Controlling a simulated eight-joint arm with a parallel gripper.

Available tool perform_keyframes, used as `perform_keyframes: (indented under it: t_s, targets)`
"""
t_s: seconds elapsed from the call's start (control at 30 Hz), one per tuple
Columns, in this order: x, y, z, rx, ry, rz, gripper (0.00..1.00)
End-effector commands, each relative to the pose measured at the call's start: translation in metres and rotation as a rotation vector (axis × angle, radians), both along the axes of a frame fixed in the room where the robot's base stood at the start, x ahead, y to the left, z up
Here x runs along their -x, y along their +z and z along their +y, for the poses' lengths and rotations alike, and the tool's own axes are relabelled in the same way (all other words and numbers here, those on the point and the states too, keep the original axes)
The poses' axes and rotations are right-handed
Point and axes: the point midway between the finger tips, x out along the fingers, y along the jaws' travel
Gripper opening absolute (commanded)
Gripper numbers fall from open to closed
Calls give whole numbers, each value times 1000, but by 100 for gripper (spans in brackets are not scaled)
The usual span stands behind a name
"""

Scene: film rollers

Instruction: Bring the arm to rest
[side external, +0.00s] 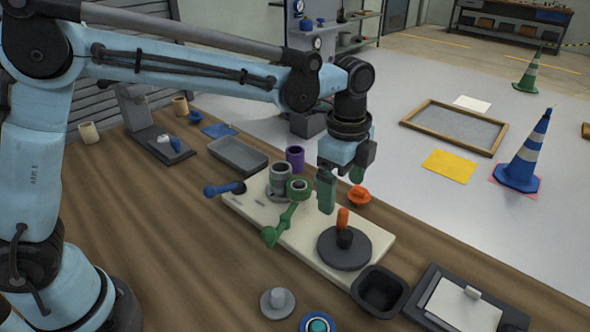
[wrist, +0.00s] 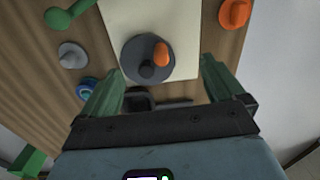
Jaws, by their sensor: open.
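My gripper (side external: 327,190) hangs from my light blue arm above the cream board (side external: 252,205) in the side view. Its two green fingers (wrist: 160,88) are spread apart in the wrist view, with nothing between them. A dark round disc (side external: 344,250) with an orange and black peg (side external: 343,225) sits on the right part of the board, below and in front of the gripper. The disc (wrist: 135,72) also shows ahead of the fingers in the wrist view. A grey cylinder (side external: 281,178) and a green ring with a handle (side external: 298,189) are left of the gripper.
A purple cup (side external: 295,157) and an orange knob piece (side external: 359,196) stand beside the board. A black square bin (side external: 380,290), a grey knobbed piece (side external: 278,301) and a tray with a white block (side external: 465,305) are at the front. A grey tray (side external: 238,155) lies behind.

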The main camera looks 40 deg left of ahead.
Motion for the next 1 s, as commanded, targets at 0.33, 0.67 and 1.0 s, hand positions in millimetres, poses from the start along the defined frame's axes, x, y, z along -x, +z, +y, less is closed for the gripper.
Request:
perform_keyframes:
  t_s: [0.33, 0.67, 1.0]
  targets:
    - [36, 38, 68, 99, 483, -167, 96]
    - [88, 45, 126, 255, 980, -329, 96]
    - [130, 26, 164, 436, 1385, -453, 96]
